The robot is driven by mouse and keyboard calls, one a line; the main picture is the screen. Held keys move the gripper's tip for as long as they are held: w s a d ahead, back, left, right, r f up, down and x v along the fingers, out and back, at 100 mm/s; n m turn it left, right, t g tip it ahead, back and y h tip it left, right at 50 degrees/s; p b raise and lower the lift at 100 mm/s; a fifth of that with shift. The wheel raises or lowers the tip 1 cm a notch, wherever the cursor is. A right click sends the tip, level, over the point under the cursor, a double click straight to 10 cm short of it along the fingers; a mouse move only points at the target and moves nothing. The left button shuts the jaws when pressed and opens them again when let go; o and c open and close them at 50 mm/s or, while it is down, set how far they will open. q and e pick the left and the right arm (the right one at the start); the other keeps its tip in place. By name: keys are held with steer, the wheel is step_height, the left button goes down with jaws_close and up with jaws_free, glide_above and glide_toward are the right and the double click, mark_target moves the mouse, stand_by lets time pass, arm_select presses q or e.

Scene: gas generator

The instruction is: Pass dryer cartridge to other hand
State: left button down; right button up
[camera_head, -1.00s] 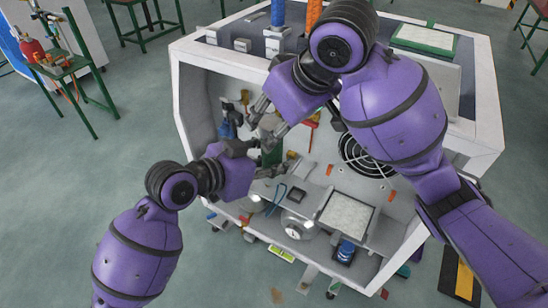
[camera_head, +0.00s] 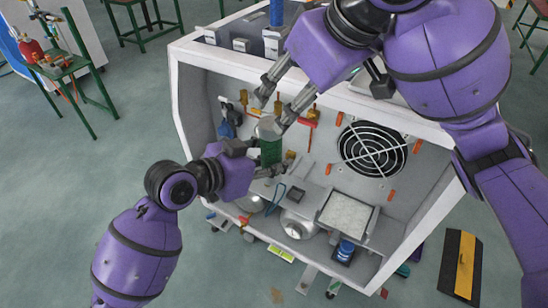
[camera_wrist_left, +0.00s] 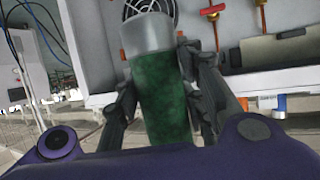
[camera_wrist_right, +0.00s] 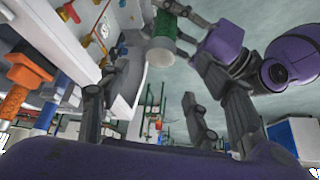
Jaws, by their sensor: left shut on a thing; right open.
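The dryer cartridge is a green cylinder (camera_head: 270,152) with a grey-white cap at its upper end. My left gripper (camera_head: 259,159) is shut on its green body and holds it roughly upright in front of the open cabinet. The left wrist view shows the cartridge (camera_wrist_left: 164,100) between both fingers, cap uppermost. My right gripper (camera_head: 274,108) is open and empty, just above the cap in the head view. In the right wrist view the cartridge (camera_wrist_right: 163,38) is beyond the open fingers, not between them.
The white generator cabinet (camera_head: 185,110) surrounds the work area. Inside are a round black fan grille (camera_head: 373,149), several red- and yellow-handled tools, and a shelf with a white tray (camera_head: 346,213). A green stand (camera_head: 70,68) is on the floor at left.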

steer(key=s+d+f+m+g+y, duration=0.1)
steer(key=s+f+m, duration=0.35)
steer(key=f, duration=0.95)
steer(key=s+f+m+g+y, duration=0.1)
steer(key=s+f+m, duration=0.1)
steer(key=s+f, duration=0.95)
steer(key=s+d+f+m+g+y, duration=0.1)
steer(key=s+f+m+g, duration=0.15)
steer(key=f, duration=1.55)
steer(key=s+d+f+m+t+h, duration=0.2)
steer(key=s+d+f+t+h, duration=0.2)
steer(key=s+d+f, duration=0.6)
steer(key=w+n+t, duration=0.1)
steer(key=w+d+n+t+h, duration=0.1)
steer(key=w+t, duration=0.1)
steer(key=w+d+n+t+h, duration=0.1)
steer(key=shift+w+r+t, duration=0.15)
steer(key=shift+r+t, duration=0.1)
